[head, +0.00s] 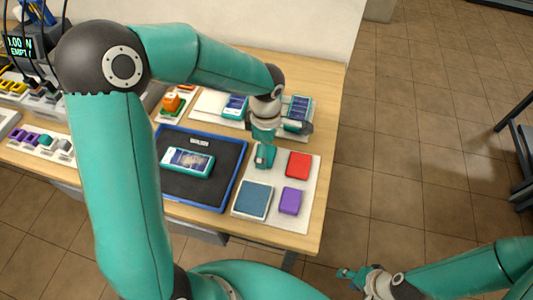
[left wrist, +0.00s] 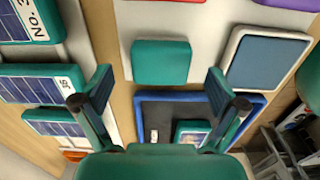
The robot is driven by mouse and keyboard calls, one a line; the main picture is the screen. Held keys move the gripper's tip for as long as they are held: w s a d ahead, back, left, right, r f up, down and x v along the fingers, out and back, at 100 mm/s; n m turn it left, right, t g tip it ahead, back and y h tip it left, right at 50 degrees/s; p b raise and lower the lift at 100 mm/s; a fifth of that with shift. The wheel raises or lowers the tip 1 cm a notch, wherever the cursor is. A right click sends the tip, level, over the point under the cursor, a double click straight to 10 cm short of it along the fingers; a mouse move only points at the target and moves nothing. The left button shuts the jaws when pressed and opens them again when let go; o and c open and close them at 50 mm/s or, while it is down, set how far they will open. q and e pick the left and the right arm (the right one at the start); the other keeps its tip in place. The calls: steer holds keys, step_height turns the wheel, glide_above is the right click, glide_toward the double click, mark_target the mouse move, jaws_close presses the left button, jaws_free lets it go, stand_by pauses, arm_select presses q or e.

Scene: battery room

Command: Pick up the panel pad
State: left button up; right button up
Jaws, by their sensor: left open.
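Four kinds of coloured pads lie on a white mat (head: 282,222) at the table's right end. A blue-grey pad with a pale frame (head: 254,200), which looks like the panel pad, lies at the near left. It also shows in the left wrist view (left wrist: 268,58). My left gripper (head: 265,156) is above the mat, beyond the blue-grey pad. In the left wrist view my left gripper (left wrist: 160,92) is open and empty, its fingers either side of a green pad (left wrist: 162,62) below. My right gripper (head: 352,277) is off the table at lower right; its opening is unclear.
A red pad (head: 299,165) and a purple pad (head: 290,201) lie close by on the mat. A blue-rimmed dark tray (head: 217,200) holding a phone-like device (head: 187,162) is to the left. Panel devices (head: 235,106) lie behind.

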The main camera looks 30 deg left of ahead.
arm_select(q)
steer(key=shift+f, duration=1.2)
steer(key=c, duration=1.2)
steer(key=shift+r, duration=0.15)
steer(key=shift+c, duration=0.2)
step_height(320, 180, up, 20)
steer(key=shift+b, duration=0.4)
steer(key=o, duration=0.5)
steer(key=c, duration=0.4)
steer(key=shift+f, duration=0.2)
